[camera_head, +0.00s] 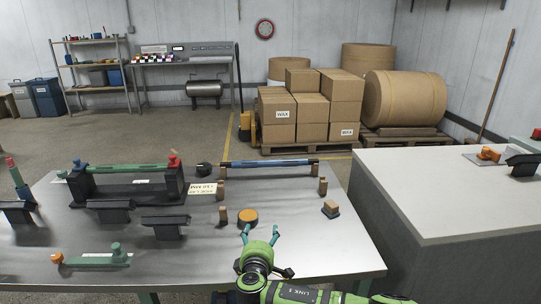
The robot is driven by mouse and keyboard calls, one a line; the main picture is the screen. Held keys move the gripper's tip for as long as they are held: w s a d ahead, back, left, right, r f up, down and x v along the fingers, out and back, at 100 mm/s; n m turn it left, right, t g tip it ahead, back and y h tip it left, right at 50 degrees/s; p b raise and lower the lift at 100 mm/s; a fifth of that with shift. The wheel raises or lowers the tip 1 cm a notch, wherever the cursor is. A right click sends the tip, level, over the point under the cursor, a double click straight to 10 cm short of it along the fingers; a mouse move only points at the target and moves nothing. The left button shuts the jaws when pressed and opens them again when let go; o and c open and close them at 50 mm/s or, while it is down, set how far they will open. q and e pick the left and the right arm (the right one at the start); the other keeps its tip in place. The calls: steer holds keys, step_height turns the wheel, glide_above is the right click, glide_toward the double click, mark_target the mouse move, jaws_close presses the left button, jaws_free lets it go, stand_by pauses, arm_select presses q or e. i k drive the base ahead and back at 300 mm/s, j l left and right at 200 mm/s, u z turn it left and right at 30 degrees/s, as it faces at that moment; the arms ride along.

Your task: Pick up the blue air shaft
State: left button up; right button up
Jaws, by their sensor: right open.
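The blue air shaft (268,163) lies level along the far edge of the metal table, to the right of its middle. Its ends rest on small supports with dark tops. My right gripper (260,234) is at the front of the table, nearer the camera than the shaft and apart from it. Its two teal fingers are spread and hold nothing. My left gripper is not in view.
A round orange-topped piece (247,216) lies just beyond my right gripper. Small tan blocks stand around it, one on the right (330,208). A black stand (130,193) holds a green bar on the left. A grey block-shaped counter (440,190) stands to the right.

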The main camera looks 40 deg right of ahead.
mark_target(242, 164)
steer(key=i+l, duration=0.5)
steer(key=l, duration=0.15)
steer(key=i+l, duration=0.5)
steer(key=l, duration=0.15)
